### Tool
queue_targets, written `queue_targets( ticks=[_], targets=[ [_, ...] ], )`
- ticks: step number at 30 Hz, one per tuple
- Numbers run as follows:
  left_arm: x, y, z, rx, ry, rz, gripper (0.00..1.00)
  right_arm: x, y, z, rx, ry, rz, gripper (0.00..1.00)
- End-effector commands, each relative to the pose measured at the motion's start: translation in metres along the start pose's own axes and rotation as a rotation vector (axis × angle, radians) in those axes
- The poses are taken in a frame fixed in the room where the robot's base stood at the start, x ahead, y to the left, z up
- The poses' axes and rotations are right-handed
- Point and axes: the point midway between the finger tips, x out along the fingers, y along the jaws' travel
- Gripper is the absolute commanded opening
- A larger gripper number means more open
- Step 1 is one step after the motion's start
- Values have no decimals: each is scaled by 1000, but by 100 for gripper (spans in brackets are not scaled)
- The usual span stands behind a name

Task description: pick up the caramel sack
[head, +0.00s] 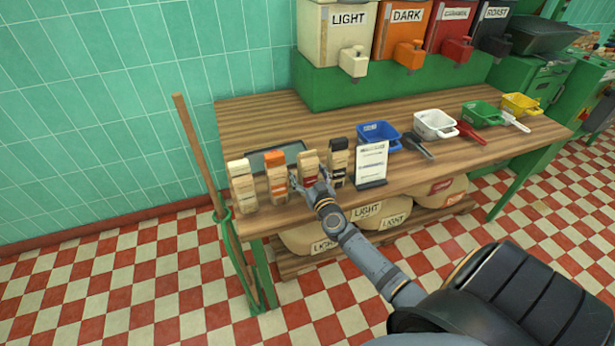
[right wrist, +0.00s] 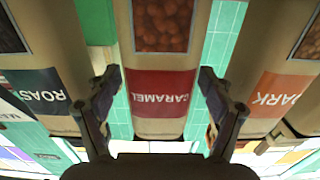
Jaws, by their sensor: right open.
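The caramel sack (head: 310,160) is a small tan bag with a dark red label, standing upright in a row near the table's front left edge. In the right wrist view the caramel sack (right wrist: 160,115) fills the middle, its red label reading CARAMEL upside down, with brown beans behind a window. My right gripper (head: 311,182) is at the front of this sack. Its two open fingers (right wrist: 160,78) lie one on each side of the sack, with visible gaps, so it is not gripped. My left gripper is not in view.
The orange-labelled dark sack (head: 276,178) and black-labelled roast sack (head: 338,163) stand close on either side. A pale-labelled sack (head: 242,187) ends the row. A sign card (head: 371,164) stands right of the roast sack; a dark tray (head: 264,158) lies behind.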

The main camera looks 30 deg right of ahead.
Motion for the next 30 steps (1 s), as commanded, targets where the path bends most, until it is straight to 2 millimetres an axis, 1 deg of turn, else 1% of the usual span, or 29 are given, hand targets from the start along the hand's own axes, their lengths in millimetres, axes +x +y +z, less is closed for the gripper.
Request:
queue_targets(
  ticks=[3,4,19,26,30],
  targets=[
    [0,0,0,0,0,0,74,0,0,0,0,0,0,81],
    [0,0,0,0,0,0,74,0,0,0,0,0,0,80],
    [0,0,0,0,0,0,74,-1,0,0,1,0,0,12],
    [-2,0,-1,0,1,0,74,0,0,-2,1,1,0,12],
    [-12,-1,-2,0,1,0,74,0,0,-13,0,2,0,12]
  ],
)
